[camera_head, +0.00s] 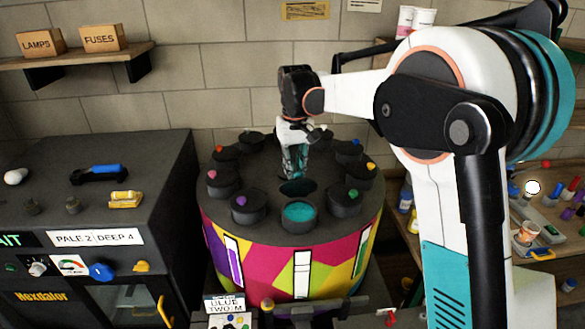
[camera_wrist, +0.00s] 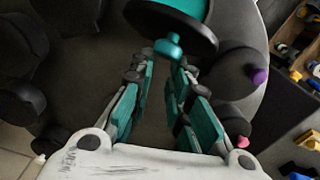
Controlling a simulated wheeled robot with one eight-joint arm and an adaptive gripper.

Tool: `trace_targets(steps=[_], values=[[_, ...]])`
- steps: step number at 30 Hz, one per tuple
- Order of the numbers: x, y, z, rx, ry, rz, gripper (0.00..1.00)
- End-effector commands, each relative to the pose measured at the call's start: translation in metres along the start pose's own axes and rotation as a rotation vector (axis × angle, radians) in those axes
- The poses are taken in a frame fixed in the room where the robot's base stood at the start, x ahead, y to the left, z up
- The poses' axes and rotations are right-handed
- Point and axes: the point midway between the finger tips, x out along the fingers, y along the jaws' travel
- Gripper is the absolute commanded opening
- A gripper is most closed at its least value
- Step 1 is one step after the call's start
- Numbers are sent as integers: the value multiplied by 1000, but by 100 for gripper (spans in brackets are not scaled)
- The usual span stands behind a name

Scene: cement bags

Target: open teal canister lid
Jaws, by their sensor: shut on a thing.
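The teal canister (camera_head: 299,215) stands at the front of a round drum top, its open mouth showing teal inside. Its dark rim and teal interior (camera_wrist: 185,5) also show at the top of the wrist view. My gripper (camera_head: 297,172) points down just behind this canister. In the wrist view my gripper (camera_wrist: 166,62) has its teal-padded fingers around a small teal knob (camera_wrist: 168,45), which I take for the lid's handle. A dark, teal-tinted disc (camera_head: 298,188) shows under the fingertips, apparently the lid; how it is tilted is hard to tell.
Several dark canisters with coloured knobs ring the drum (camera_head: 340,290), including a purple-knobbed one (camera_head: 241,207) at left and a green-knobbed one (camera_head: 347,202) at right. A dark cabinet (camera_head: 100,185) stands left. A shelf with boxes (camera_head: 75,58) hangs at the back.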

Motion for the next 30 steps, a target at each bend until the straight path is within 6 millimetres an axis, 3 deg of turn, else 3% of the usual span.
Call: trace_targets(steps=[1, 12, 13, 15, 16, 30], values=[[1, 7, 2, 6, -5, 9, 0], [1, 7, 2, 6, -6, 9, 0], [1, 7, 2, 6, -6, 9, 24], [1, 6, 2, 6, -6, 8, 39], [1, 6, 2, 5, -6, 8, 41], [-2, 2, 1, 2, -2, 4, 41]])
